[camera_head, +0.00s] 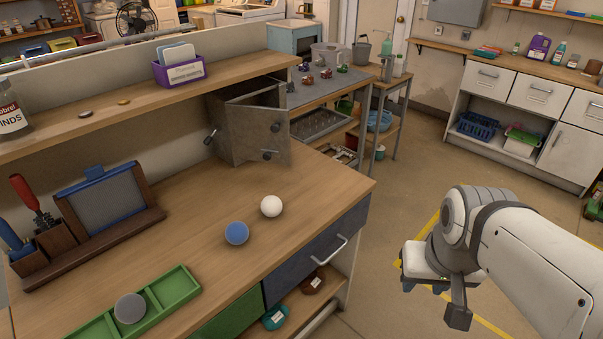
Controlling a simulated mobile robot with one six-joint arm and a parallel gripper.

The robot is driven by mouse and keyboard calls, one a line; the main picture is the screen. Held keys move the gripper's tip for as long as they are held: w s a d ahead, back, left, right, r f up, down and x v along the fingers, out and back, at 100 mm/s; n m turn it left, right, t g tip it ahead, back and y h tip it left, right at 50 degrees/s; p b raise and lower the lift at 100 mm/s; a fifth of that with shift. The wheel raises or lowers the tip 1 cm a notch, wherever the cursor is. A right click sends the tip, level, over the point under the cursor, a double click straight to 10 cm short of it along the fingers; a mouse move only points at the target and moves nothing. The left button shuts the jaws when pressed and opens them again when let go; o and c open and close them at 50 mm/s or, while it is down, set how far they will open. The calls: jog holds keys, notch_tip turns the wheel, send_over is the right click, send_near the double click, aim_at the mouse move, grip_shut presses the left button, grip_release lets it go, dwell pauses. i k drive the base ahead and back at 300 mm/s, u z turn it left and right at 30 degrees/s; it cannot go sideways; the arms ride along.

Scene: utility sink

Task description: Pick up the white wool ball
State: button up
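The white wool ball (271,206) rests on the wooden workbench top (200,232), near its right front edge. A blue ball (236,233) lies just to its left and nearer to me, with a small gap between them. My gripper (424,287) is off to the right of the bench, over the floor, well apart from the white ball. It points down and away from me, and its fingers are mostly hidden by the wrist, so I cannot tell how far apart they are. I see nothing held in it.
A green divided tray (180,283) holds a grey ball (130,308) at the front left. A metal box (245,130) with an open door stands behind the white ball. A wooden organizer (105,225) is at the left. A raised shelf (140,100) runs along the back.

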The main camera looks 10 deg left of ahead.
aim_at(271, 205)
jog(key=u, duration=0.15)
jog(key=i, duration=0.9)
jog(key=z, duration=0.05)
